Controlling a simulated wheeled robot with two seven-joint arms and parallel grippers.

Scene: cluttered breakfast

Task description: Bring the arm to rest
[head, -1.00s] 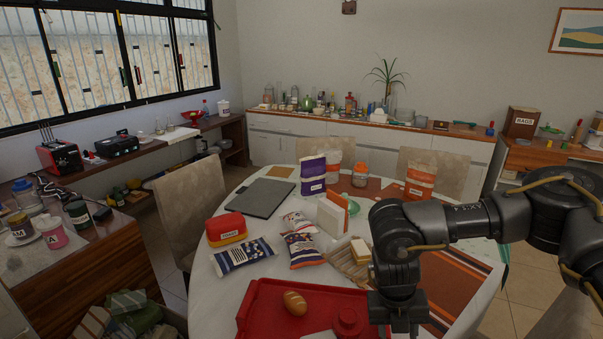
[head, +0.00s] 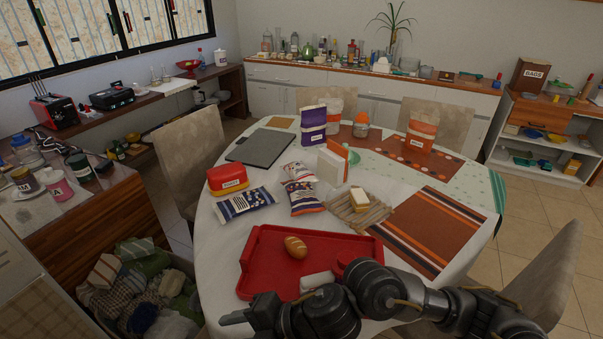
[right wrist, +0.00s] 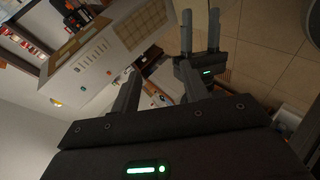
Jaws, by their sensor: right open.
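My right arm is folded low across the bottom of the head view, over the front edge of the table. The left arm is not seen in the head view.
The round table (head: 215,275) holds a red tray (head: 262,240) with a bread roll (head: 296,245), partly behind my arm. Snack bags, a wooden rack (head: 365,218) and a striped mat (head: 430,230) lie behind. A chair (head: 545,275) stands right; a cloth-filled bin (head: 135,290) stands left.

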